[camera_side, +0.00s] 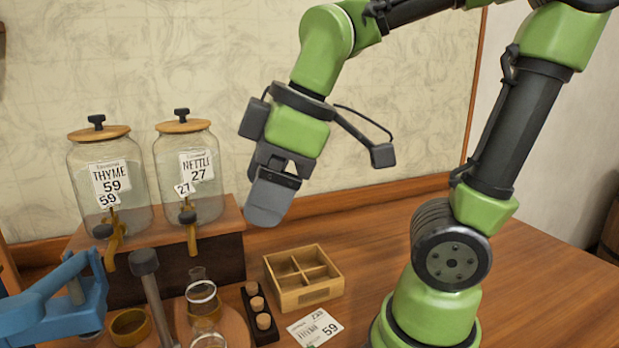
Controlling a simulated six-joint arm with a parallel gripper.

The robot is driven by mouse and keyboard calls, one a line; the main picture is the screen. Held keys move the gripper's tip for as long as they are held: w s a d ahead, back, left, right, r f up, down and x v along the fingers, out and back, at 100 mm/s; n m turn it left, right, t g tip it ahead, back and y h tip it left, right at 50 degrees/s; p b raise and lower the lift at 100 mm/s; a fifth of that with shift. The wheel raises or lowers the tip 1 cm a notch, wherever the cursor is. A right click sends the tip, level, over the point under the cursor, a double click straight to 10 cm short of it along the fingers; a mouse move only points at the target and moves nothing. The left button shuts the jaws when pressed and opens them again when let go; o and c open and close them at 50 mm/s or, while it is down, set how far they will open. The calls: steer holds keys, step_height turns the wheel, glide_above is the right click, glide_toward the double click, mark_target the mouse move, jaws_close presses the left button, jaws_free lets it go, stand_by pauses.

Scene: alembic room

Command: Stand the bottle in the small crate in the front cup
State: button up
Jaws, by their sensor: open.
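The small wooden crate (312,296) has a divided inside, and its visible compartments look empty. No bottle shows clearly in it. A narrow dark rack (251,301) beside it on the left holds several cork-topped pieces (257,303). A brass ring-like cup (130,327) stands at the lower left. Clear glassware (203,298) with round rims stands right of it, partly cut off by the bottom edge; I cannot tell which is the front cup. My gripper (266,212) is open and empty, pointing down above and behind the crate, apart from everything.
Two glass jars with brass taps, thyme (108,185) and nettle (190,170), stand on a wooden shelf at the back left. A blue press-like device (60,305) is at far left. A label card (315,327) lies before the crate. The table behind the crate is clear.

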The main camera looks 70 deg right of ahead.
steer(key=shift+s+d+r+m+t, duration=0.2)
steer(key=shift+s+m+t, duration=0.45)
steer(key=shift+m, duration=1.1)
steer(key=shift+s+d+r+m+t, duration=0.2)
steer(key=shift+s+m, duration=0.8)
steer(key=shift+m, duration=0.8)
steer(key=shift+s+d+r+m+t, duration=0.15)
steer(key=shift+s+m+t, duration=0.5)
steer(key=shift+m, duration=1.1)
